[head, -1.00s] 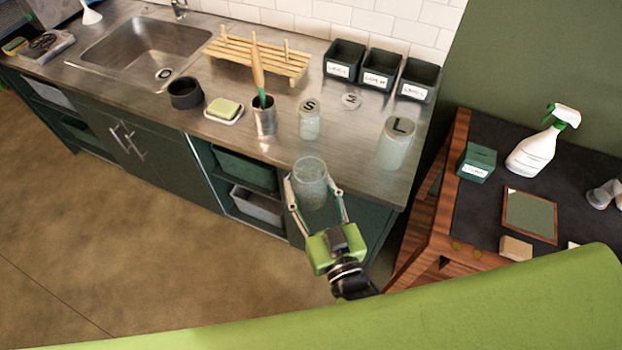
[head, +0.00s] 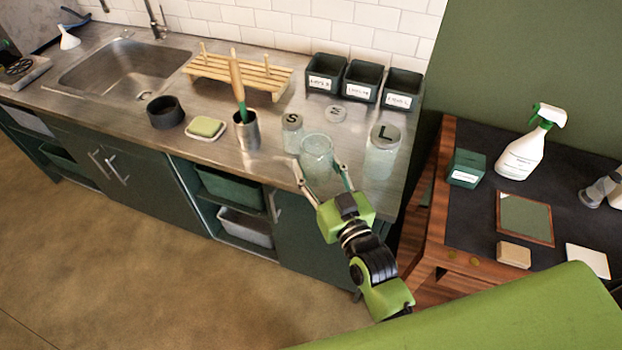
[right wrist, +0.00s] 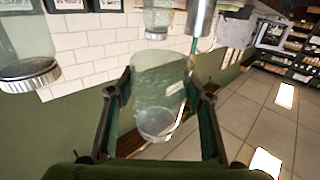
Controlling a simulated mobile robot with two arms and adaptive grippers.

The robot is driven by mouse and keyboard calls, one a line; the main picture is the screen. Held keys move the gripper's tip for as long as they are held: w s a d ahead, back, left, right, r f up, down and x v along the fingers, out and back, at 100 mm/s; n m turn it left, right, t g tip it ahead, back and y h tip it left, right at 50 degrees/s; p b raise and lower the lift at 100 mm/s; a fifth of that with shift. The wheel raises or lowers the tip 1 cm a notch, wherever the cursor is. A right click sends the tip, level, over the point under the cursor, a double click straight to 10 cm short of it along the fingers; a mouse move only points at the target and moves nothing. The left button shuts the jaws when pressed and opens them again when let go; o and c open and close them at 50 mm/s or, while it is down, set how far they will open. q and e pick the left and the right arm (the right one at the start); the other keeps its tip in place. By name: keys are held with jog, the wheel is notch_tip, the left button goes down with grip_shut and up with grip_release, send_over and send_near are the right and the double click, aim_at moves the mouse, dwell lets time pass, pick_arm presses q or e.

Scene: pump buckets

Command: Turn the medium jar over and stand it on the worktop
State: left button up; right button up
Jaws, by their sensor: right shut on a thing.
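The medium jar (head: 317,152) is clear, lidless glass. My right gripper (head: 320,174) is shut around its sides, one finger on each side. In the right wrist view the jar (right wrist: 158,85) sits between the two fingers, and the surroundings appear upside down. The jar is over the front of the worktop (head: 275,166), between the small and large jars. I cannot tell which end is up, or whether it touches the worktop. The grey lid marked M (head: 335,114) lies flat behind it. My left gripper is not in view.
The S jar (head: 292,138) stands close on the left and the L jar (head: 380,155) on the right, both lidded. A steel cup with a brush (head: 247,132) stands further left. Three dark labelled bins (head: 360,82) line the wall.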

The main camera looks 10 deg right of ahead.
jog(key=w+d+b, duration=0.3)
jog(key=w+d, duration=0.1)
jog(key=w, duration=0.2)
notch_tip(320, 180, down, 6)
jog(key=b, duration=0.5)
jog(key=shift+b, duration=0.3)
jog(key=shift+f+b, duration=0.6)
jog(key=shift+f, duration=0.5)
jog(key=shift+f, duration=0.2)
jog(key=o, duration=1.3)
jog(key=shift+f, duration=0.1)
jog(key=s, duration=0.4)
jog(key=s+d, duration=0.1)
jog(key=s, duration=0.7)
jog(key=shift+d, duration=0.4)
